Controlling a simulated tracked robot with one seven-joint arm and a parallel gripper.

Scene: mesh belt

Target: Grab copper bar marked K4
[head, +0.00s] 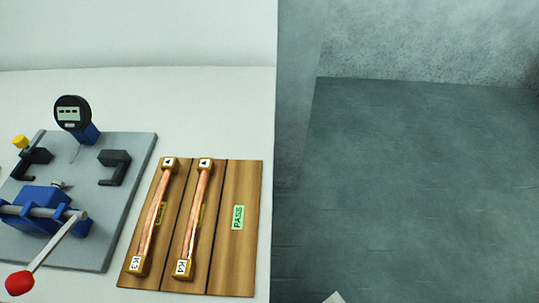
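The copper bar marked K4 (196,217) lies on a wooden board (222,275), in its middle strip. It is a copper-coloured bar with brass end blocks; the near block carries the K4 label and the far block a small white tag. A like bar marked K3 (153,216) lies in the strip to its left, roughly parallel and apart from it. The right strip holds only a green PASS label (237,217). My gripper is not in view.
Left of the board, a grey plate (128,190) carries a blue clamp (40,210) with a red-knobbed lever (45,262), black brackets and a dial gauge (73,113). The white table (200,110) is clear behind the board. Dark grey floor lies to the right.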

